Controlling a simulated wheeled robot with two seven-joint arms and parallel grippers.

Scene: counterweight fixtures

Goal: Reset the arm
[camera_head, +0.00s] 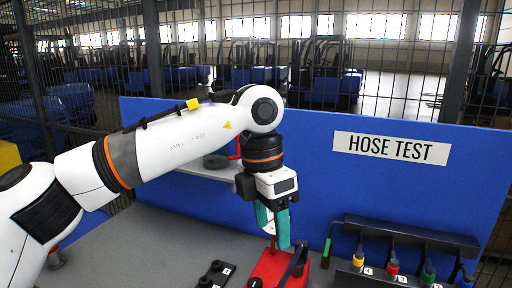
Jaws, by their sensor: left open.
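My left arm reaches in from the left and bends down at the elbow. My left gripper (272,229), with teal fingers, points down in front of the blue panel (400,205). It is open, its fingers slightly apart. A red fixture (268,270) with dark parts stands on the grey table just below the fingers. Part of it shows close behind and between them; I cannot tell whether they touch. My right gripper is out of view.
The panel carries a "HOSE TEST" sign (391,147). A black rack (410,235) with several coloured connectors stands at the right. A small black block (215,274) lies left of the red fixture. The grey table (130,250) is mostly clear at the left. Wire fencing stands behind.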

